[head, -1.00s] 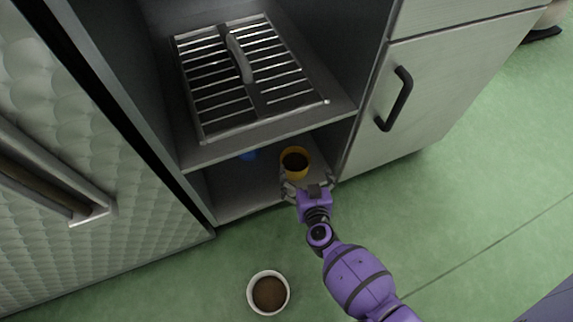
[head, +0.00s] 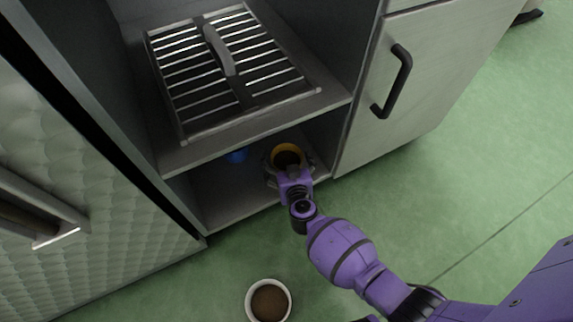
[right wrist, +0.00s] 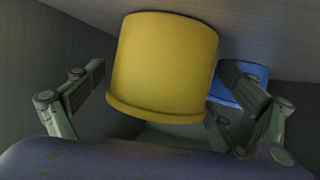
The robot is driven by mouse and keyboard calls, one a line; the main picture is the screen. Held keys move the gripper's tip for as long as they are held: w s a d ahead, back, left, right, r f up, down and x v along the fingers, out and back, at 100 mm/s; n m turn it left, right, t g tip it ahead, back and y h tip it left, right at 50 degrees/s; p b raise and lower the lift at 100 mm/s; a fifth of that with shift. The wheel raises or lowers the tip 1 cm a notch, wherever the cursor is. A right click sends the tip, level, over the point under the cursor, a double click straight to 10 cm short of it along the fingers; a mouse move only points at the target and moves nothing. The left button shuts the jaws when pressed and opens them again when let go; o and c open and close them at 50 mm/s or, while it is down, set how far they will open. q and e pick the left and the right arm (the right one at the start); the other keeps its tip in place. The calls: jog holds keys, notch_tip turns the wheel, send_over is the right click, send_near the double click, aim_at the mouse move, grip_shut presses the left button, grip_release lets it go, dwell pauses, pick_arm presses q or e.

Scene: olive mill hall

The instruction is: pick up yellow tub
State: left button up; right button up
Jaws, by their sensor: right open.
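The yellow tub (head: 289,149) stands on the bottom shelf of the open cabinet, with dark contents showing at its top. My right gripper (head: 287,166) is at the tub, with its fingers on either side of it. In the right wrist view the yellow tub (right wrist: 165,65) fills the middle, between the two open fingers of the right gripper (right wrist: 167,90). A gap shows between the left finger and the tub. The right finger is close to the tub; I cannot tell whether it touches. My left gripper is not in view.
A blue object (head: 237,156) stands left of the tub on the same shelf, and shows behind it in the wrist view (right wrist: 240,84). A shelf with a metal rack (head: 240,75) is above. A white tub (head: 268,301) with brown contents stands on the green floor.

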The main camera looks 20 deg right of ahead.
jog(key=c, duration=1.5)
jog(key=shift+r, duration=0.1)
